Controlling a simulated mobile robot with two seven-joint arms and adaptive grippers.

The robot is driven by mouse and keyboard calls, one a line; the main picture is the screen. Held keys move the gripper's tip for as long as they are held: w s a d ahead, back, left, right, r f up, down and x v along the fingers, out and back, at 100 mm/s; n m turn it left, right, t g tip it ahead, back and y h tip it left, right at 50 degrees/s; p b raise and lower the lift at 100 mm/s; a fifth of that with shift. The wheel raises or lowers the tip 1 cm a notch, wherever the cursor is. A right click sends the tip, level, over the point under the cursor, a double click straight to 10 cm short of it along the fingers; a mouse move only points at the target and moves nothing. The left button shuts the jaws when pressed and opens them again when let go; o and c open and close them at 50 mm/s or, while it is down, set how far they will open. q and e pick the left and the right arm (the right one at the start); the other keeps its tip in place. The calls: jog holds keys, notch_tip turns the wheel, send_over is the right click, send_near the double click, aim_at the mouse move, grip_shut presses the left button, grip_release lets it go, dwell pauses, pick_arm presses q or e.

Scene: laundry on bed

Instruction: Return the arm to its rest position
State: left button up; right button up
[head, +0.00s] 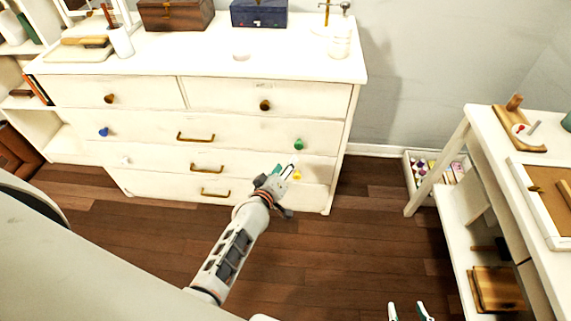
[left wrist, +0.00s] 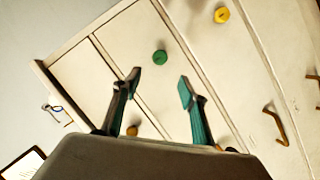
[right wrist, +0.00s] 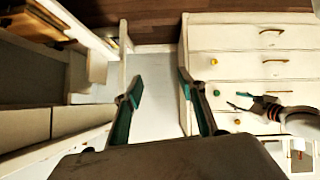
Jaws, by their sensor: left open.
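My left gripper (head: 282,178) is open and empty in front of the right part of the white dresser (head: 235,130). In the left wrist view its two teal-padded fingers (left wrist: 159,86) stand apart, with the dresser's green knob (left wrist: 160,57) and yellow knob (left wrist: 222,15) beyond them. My right gripper (head: 408,310) shows only its fingertips at the bottom edge of the head view. In the right wrist view its fingers (right wrist: 159,87) are apart with nothing between them. My left arm (right wrist: 285,111) also shows there at the right.
The dresser drawers look shut. A wooden box (head: 175,14) and a blue box (head: 259,12) stand on top. A white table (head: 490,137) is at the right, with a low white bin (head: 409,168) on the floor beside it. Wooden floor (head: 345,240) between is clear.

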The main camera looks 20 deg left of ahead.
pick_arm(q)
jog(key=shift+s, duration=0.1)
jog(key=s+d+m+g+h+p, duration=0.1)
jog(key=s+m, duration=0.5)
jog(key=s, duration=0.9)
jog(key=s+d+r+m+g+h+p, duration=0.1)
jog(key=s+m, duration=0.6)
jog(key=s, duration=0.9)
jog(key=d+g+p, duration=0.1)
jog(key=g+p, duration=0.1)
jog(key=p, duration=0.1)
jog(key=shift+m+h, duration=0.3)
pick_arm(e)
jog(key=r, duration=0.2)
jog(key=a+r, duration=0.1)
jog(key=shift+s+r, duration=0.1)
jog(key=shift+s, duration=0.3)
pick_arm(q)
jog(key=shift+r, duration=0.1)
pick_arm(e)
jog(key=shift+w+r, duration=0.2)
jog(key=shift+r, duration=0.1)
